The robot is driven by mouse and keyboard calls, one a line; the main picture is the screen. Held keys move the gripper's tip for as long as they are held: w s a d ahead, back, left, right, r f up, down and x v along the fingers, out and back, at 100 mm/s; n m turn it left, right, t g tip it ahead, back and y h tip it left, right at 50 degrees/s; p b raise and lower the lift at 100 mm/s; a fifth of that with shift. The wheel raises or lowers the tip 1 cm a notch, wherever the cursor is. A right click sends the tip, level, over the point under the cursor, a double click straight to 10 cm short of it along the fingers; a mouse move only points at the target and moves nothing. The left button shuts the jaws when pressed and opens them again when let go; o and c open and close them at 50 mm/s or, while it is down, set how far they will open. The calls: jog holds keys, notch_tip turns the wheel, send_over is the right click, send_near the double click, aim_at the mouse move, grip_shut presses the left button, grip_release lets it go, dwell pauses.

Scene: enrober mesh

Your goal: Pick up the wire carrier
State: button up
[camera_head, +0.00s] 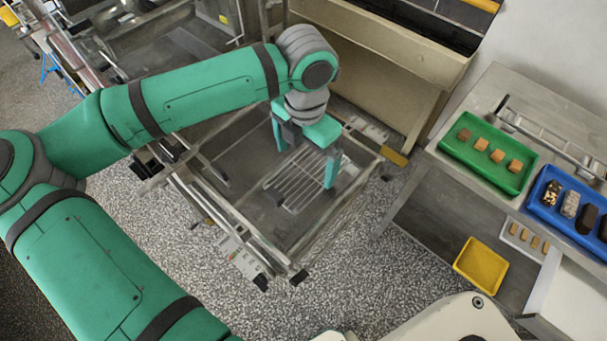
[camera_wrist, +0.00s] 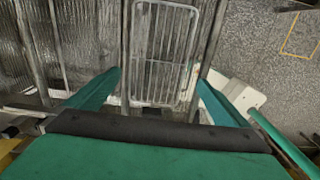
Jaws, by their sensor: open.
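The wire carrier (camera_head: 298,176) is a pale metal grid that lies inside a grey metal trough low in the machine. In the wrist view the wire carrier (camera_wrist: 160,52) stretches away ahead of my fingers, its near end between them. My gripper (camera_head: 308,165) is over the carrier with its green fingers spread. In the wrist view my gripper (camera_wrist: 160,90) is open and empty, one finger to each side of the carrier. I cannot tell whether the fingers touch it. The carrier's part under the gripper is hidden in the head view.
The metal trough (camera_head: 240,203) has raised walls around the carrier. A steel table (camera_head: 503,92) at right bears a green tray (camera_head: 488,178) and a blue tray (camera_head: 543,207) of small bars. A yellow bin (camera_head: 481,266) stands lower. Speckled floor is clear in front.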

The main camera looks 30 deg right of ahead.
aim_at(305, 175)
jog(key=shift+w+d+f, duration=0.1)
jog(key=shift+w+f, duration=0.05)
jog(key=shift+f, duration=1.2)
jog(key=shift+w+d+f, duration=0.1)
jog(key=shift+f, duration=1.2)
jog(key=c, duration=1)
